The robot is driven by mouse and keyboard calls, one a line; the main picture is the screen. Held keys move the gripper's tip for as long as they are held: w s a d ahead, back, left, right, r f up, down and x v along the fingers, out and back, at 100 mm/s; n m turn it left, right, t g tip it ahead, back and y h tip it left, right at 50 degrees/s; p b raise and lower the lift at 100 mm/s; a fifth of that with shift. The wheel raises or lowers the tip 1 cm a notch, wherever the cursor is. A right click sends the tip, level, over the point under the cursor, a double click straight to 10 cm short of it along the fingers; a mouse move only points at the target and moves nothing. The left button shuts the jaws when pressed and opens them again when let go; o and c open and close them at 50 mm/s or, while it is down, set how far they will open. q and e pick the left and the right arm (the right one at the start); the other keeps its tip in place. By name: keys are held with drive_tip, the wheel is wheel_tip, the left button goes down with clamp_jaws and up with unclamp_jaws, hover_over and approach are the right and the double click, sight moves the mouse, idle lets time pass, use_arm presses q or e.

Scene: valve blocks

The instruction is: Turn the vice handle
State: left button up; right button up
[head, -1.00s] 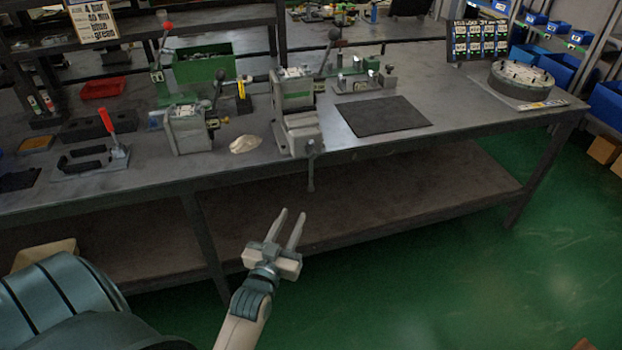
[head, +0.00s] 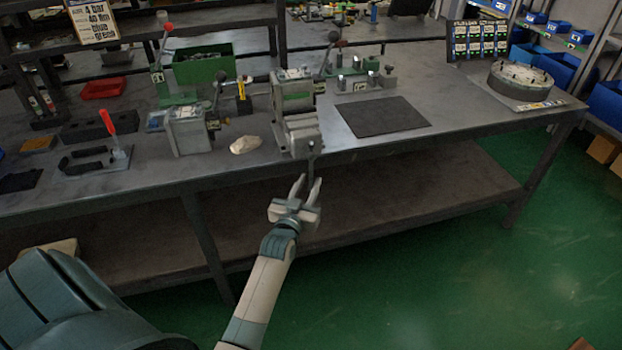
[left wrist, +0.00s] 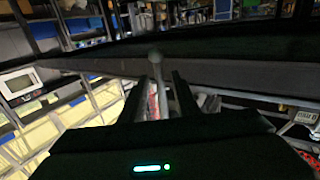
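The grey vice (head: 301,133) is fixed at the front edge of the workbench. Its handle (head: 311,164) is a thin bar hanging down over the table edge. My left gripper (head: 308,180) is just below and in front of the vice, its fingers pointing up at the handle. The fingers are apart. In the left wrist view the handle (left wrist: 157,75), with its rounded end, shows in the gap between the two dark fingers (left wrist: 156,92); I cannot tell whether either touches it. The handle's lower part is hidden in the head view. My right gripper is not in view.
The workbench (head: 365,152) has a lower shelf (head: 420,195) below the vice. A dark mat (head: 383,117) lies right of the vice. A pale lump (head: 245,145) and a clamp fixture (head: 187,130) stand to its left. Green floor in front is open.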

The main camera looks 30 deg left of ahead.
use_arm(q)
drive_tip(key=shift+x, duration=1.2)
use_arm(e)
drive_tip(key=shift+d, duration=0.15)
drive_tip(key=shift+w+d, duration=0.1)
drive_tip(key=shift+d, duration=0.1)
use_arm(q)
clamp_jaws()
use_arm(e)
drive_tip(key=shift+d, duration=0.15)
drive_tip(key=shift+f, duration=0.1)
